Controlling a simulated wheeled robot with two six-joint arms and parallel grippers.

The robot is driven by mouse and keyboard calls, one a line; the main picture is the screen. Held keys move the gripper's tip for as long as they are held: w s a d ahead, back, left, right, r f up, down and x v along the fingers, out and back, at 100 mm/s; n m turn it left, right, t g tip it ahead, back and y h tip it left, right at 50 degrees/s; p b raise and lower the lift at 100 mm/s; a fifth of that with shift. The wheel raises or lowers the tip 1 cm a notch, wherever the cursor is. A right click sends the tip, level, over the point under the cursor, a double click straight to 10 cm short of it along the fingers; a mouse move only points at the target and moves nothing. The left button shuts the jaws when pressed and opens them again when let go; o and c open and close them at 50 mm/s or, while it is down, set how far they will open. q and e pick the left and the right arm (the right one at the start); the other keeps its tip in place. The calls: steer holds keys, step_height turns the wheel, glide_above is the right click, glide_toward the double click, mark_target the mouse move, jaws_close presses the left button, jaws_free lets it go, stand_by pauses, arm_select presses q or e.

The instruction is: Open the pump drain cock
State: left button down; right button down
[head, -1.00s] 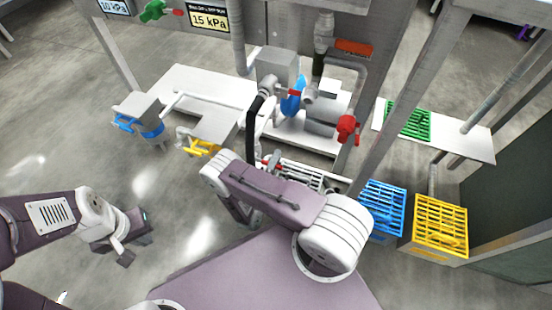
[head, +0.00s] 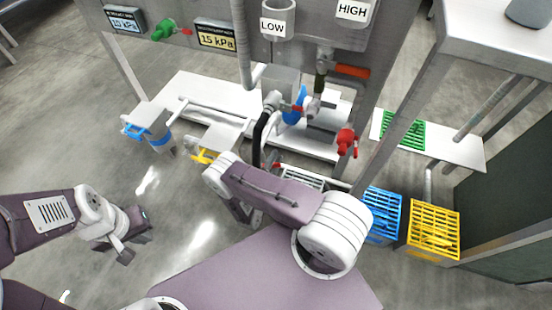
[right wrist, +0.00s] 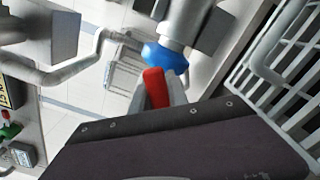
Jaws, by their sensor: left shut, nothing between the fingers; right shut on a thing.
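In the right wrist view the red lever (right wrist: 155,88) stands between the fingers of my right gripper (right wrist: 157,97), just below the blue part (right wrist: 166,57). The gripper is shut on the lever. The cock's body is mostly hidden. My left gripper (head: 136,243) is shut and empty over the floor at the left.
Above are a green valve (head: 163,30), a 15 kPa sign (head: 216,37) and tubes marked LOW (head: 275,22) and HIGH (head: 354,10). A red valve (head: 346,141) is right of the pump. Blue (head: 383,212) and yellow (head: 433,228) crates stand lower right.

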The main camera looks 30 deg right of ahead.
steer(key=shift+w+a+r+n, duration=0.15)
steer(key=shift+r+n, duration=0.1)
steer(key=shift+n, duration=0.15)
steer(key=c, duration=1.3)
jaws_free()
